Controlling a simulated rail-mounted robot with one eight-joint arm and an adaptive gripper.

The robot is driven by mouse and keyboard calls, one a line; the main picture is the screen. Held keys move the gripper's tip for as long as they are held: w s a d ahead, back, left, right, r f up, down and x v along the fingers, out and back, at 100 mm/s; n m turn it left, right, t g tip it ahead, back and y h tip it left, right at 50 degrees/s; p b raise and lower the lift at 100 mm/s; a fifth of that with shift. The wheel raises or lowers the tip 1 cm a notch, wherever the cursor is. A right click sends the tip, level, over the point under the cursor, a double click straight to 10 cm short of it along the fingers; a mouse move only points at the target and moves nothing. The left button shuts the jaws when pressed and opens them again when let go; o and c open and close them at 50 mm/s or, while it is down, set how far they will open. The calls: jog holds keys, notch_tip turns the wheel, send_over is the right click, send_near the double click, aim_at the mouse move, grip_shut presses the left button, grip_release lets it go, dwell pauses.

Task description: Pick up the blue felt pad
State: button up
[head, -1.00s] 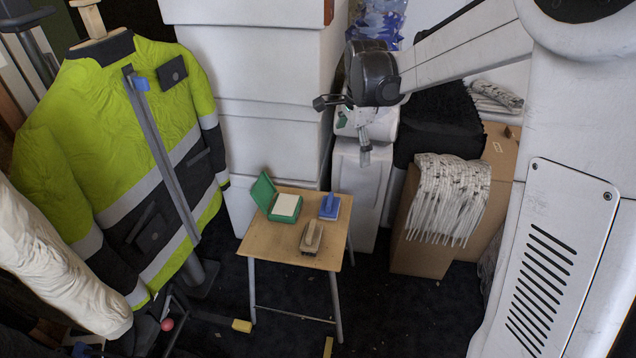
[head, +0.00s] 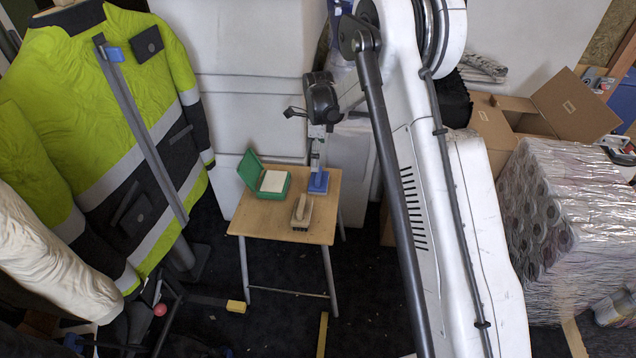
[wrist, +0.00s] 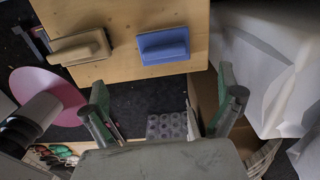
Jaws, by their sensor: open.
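The blue felt pad (head: 318,183) lies near the back right corner of a small wooden table (head: 262,222). In the wrist view the blue pad (wrist: 163,46) shows whole, with a raised grip along its top, near the table edge. My gripper (head: 318,160) hangs just above the pad in the head view and hides part of it. In the wrist view my gripper (wrist: 165,92) has its two fingers wide apart, with nothing between them. The pad sits beyond the fingertips in that view, untouched as far as I can tell.
An open green box (head: 265,180) with a white block inside and a beige-handled brush (head: 302,211) share the table. The brush also shows in the wrist view (wrist: 80,47). White boxes (head: 245,100) stand behind. A hi-vis jacket (head: 130,130) hangs left.

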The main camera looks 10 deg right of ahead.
aim_at(319, 173)
notch_tip(319, 173, down, 6)
jog(key=shift+f+b, duration=0.25)
jog(key=shift+b, duration=0.45)
jog(key=shift+w+d+f+b, duration=0.1)
jog(key=shift+f+b, duration=0.4)
jog(key=shift+f, duration=0.8)
jog(key=shift+w+d+f+b, duration=0.1)
jog(key=shift+f+b, duration=0.35)
jog(key=shift+f, duration=0.85)
jog(key=shift+c, duration=0.5)
jog(key=c, duration=1.2)
jog(key=shift+r, duration=0.15)
jog(key=shift+r+p, duration=0.3)
jog(key=shift+r, duration=0.3)
notch_tip(319, 173, up, 3)
jog(key=shift+f+p, duration=0.2)
jog(key=shift+p, duration=0.3)
jog(key=s+a+r+p, duration=0.1)
jog(key=s+a+r, duration=0.1)
jog(key=a, duration=0.1)
jog(key=s+a+r, duration=0.2)
jog(key=a, duration=0.1)
jog(key=s+a+r+p, duration=0.1)
jog(key=s+a+r, duration=0.1)
jog(key=a+r, duration=0.1)
jog(key=shift+s+a+p, duration=0.3)
jog(key=shift+s, duration=0.1)
